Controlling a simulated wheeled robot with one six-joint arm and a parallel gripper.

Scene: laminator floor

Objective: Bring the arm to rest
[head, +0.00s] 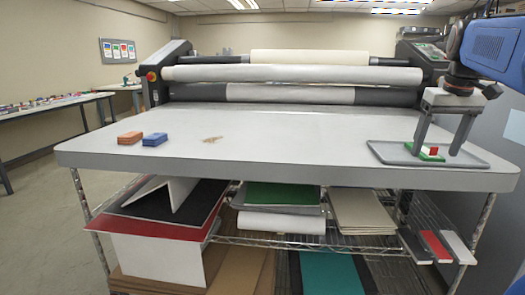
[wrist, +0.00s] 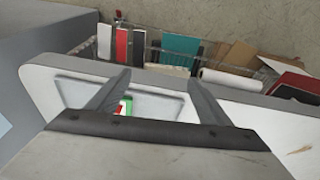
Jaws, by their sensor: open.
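My gripper (head: 438,148) is at the right of the head view, pointing down over a grey tray (head: 390,153) on the laminator table (head: 270,140). Its two fingers are spread, one on each side of a small green and white block with a red part (head: 431,153) in the tray. I cannot tell whether either finger touches it. In the wrist view, the open fingers (wrist: 155,85) reach over the tray (wrist: 165,107), and the block (wrist: 126,106) shows between them, partly hidden by the left finger.
An orange block (head: 130,138) and a blue block (head: 155,139) lie at the table's left. A brownish smudge (head: 212,139) marks the surface. The laminator rollers (head: 290,74) run along the back. Boards and sheets (head: 365,210) fill the shelf below. The table's middle is clear.

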